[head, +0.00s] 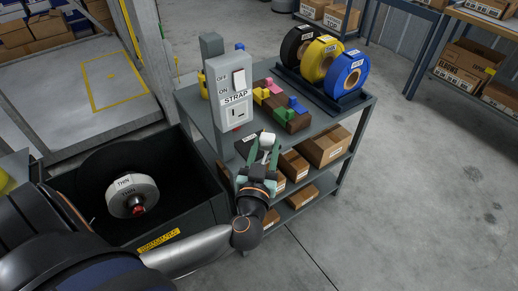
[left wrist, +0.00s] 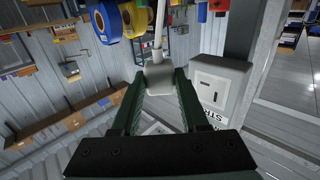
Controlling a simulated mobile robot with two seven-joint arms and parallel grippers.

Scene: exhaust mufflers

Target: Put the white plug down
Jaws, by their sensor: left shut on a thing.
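The white plug (head: 266,139) is between the green fingers of my left gripper (head: 262,151), just off the near edge of the grey cart's top (head: 205,113) in the head view. The left gripper (left wrist: 158,82) is shut on the plug (left wrist: 160,76) in the left wrist view, with a thin pale stem rising from it. Brown blocks (head: 298,122) on the cart top hold yellow, pink, blue and green plugs, beyond the gripper. My right gripper is not in view.
A grey STRAP switch box (head: 230,92) stands on the cart, left of the gripper. Black, yellow and blue rolls (head: 347,72) stand in a rack at the back. A black bin (head: 85,203) holds a THIN roll (head: 133,194). Cardboard boxes (head: 325,147) sit on the lower shelves.

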